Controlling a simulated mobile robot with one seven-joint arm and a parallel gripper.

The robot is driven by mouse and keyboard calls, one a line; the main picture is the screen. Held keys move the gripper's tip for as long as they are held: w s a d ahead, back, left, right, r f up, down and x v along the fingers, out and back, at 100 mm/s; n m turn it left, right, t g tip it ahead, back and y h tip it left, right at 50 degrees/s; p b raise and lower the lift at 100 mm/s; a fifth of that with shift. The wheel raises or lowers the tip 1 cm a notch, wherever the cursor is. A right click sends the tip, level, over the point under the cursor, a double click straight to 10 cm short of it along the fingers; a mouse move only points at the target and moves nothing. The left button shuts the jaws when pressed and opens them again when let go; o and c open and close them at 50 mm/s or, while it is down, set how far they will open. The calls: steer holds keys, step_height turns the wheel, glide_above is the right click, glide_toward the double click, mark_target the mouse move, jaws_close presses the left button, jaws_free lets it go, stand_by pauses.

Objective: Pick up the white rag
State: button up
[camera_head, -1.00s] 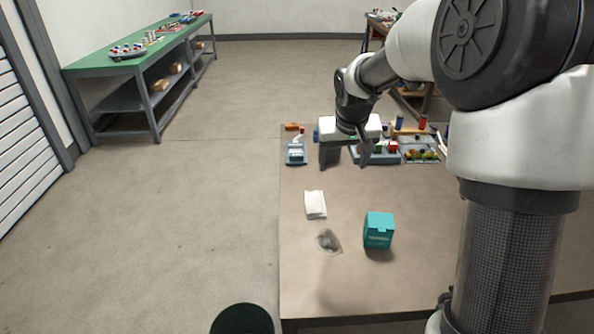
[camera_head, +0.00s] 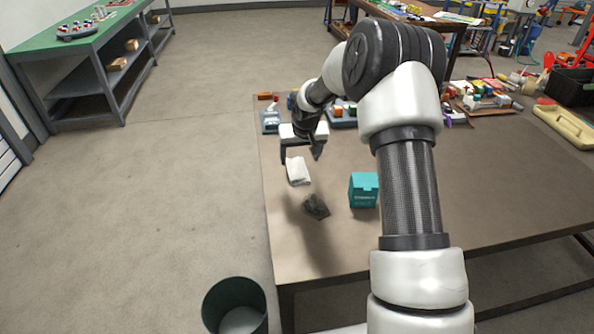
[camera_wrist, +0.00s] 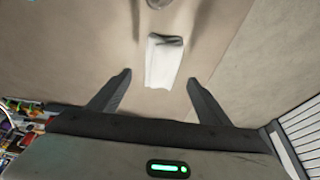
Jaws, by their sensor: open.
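The white rag (camera_head: 298,171) is a small folded cloth lying on the brown table (camera_head: 330,245), near its left edge. In the wrist view the rag (camera_wrist: 163,62) lies ahead of and between my two fingers, with one end folded over. My gripper (camera_head: 299,155) is above the table just behind the rag in the head view. In the wrist view my gripper (camera_wrist: 158,82) is open, its fingers spread wider than the rag, and nothing is between them in its grasp. I cannot tell the exact height above the rag.
A dark crumpled rag (camera_head: 316,206) lies in front of the white one, and a teal box (camera_head: 363,190) stands to its right. Small parts and trays line the table's back. A dark bin (camera_head: 236,305) stands on the floor by the front left corner.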

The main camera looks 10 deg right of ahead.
mark_target(297, 167)
steer(key=x, duration=0.6)
steer(key=shift+w+a+f, duration=0.15)
steer(key=shift+w+f, duration=0.05)
steer(key=shift+f, duration=0.1)
steer(key=c, duration=1.1)
step_height(297, 167, up, 10)
steer(key=shift+r, duration=0.1)
steer(key=shift+c, duration=0.2)
